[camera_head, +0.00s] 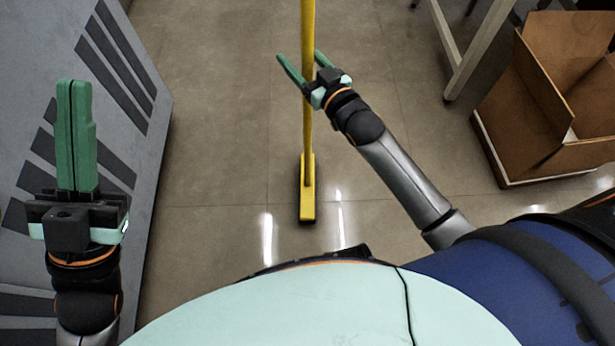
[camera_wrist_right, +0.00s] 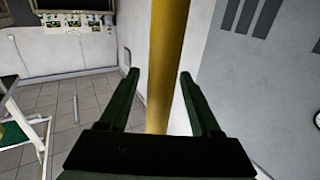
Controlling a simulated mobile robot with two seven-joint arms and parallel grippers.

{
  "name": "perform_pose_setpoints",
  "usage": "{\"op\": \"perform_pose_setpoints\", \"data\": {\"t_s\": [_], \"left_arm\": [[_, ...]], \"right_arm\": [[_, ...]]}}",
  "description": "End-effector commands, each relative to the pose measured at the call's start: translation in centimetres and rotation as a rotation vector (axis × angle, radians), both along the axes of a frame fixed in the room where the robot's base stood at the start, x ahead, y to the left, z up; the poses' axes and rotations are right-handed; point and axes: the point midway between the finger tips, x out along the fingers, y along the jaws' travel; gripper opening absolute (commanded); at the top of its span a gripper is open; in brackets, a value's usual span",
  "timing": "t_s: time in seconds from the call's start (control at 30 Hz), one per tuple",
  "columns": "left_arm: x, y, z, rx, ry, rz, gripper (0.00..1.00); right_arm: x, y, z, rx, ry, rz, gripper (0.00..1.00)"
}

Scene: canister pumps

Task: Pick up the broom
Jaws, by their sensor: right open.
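The broom (camera_head: 308,190) stands upright on the tiled floor, its yellow handle running up out of the top of the head view and its yellow head with a dark underside on the floor. My right gripper (camera_head: 298,64) is open, with one green finger on each side of the handle in the head view. In the right wrist view the yellow handle (camera_wrist_right: 165,65) passes between the two open fingers (camera_wrist_right: 160,82); I cannot tell whether either touches it. My left gripper (camera_head: 76,95) is at the far left, its green fingers together and nothing seen between them.
A grey panel with dark stripes (camera_head: 120,115) stands at the left, close to my left gripper. An open cardboard box (camera_head: 530,110) is at the right, near a pale table leg (camera_head: 478,50). The floor around the broom head is clear.

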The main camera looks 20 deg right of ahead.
Motion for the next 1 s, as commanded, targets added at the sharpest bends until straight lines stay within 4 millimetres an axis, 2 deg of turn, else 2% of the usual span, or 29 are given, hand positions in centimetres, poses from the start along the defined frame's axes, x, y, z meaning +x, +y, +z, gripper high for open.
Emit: {"op": "perform_pose_setpoints", "data": {"t_s": [0.2, 0.77, 1.0], "left_arm": [[-0.01, -0.08, 0.02, 0.001, 0.001, -0.003, 0.00], [0.04, 0.01, 0.00, 0.005, -0.001, 0.001, 0.00], [0.05, 0.03, -0.01, 0.006, 0.000, 0.002, 0.00]], "right_arm": [[0.04, 0.02, 0.01, 0.001, 0.001, 0.000, 0.64], [0.01, 0.00, 0.00, 0.000, 0.001, 0.000, 0.01], [0.00, 0.01, 0.00, 0.000, 0.001, 0.000, 0.00]]}}
